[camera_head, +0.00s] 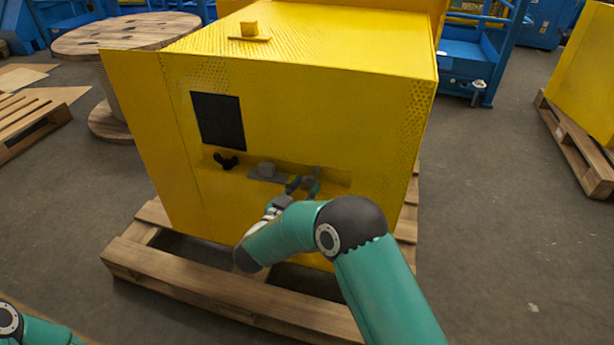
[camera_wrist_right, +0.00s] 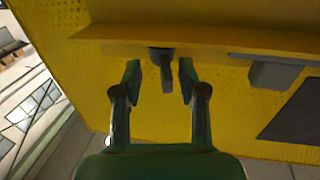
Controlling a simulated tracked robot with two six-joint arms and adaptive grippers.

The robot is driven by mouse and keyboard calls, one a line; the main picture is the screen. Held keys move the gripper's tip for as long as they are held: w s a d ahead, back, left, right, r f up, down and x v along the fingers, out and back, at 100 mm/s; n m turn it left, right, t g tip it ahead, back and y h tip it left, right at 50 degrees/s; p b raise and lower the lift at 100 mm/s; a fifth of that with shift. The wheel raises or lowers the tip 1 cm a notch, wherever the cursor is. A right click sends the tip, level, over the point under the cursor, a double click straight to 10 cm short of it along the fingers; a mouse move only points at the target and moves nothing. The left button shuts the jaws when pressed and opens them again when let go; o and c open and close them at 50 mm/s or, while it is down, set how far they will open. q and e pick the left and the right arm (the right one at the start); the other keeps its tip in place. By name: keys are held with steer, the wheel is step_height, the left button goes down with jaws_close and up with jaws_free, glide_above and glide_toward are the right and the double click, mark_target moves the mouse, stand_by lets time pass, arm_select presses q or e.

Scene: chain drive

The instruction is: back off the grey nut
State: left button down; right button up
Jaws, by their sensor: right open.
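The grey nut (camera_head: 309,182) sits on the ledge at the front of the yellow machine housing (camera_head: 300,115), partly hidden by the gripper in the head view. In the right wrist view the grey nut (camera_wrist_right: 166,74) shows a dark round top and a narrow part hanging from it. My right gripper (camera_head: 303,187) is open, with one finger on each side of the nut. In the right wrist view my right gripper (camera_wrist_right: 160,80) shows a visible gap between each finger and the nut. My left gripper is outside the views.
A grey block (camera_head: 267,170) on a plate and a black winged knob (camera_head: 227,160) are on the same recessed strip, left of the nut. A black panel (camera_head: 218,121) is above them. The housing stands on a wooden pallet (camera_head: 210,287). A cable drum (camera_head: 125,34) stands behind left.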

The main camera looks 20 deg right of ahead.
mark_target(311, 178)
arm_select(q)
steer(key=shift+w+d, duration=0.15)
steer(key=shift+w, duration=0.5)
arm_select(e)
steer(key=shift+x, duration=1.35)
steer(key=shift+w+a, duration=0.1)
steer(key=shift+c, duration=0.3)
jaws_close()
steer(key=shift+a, duration=0.1)
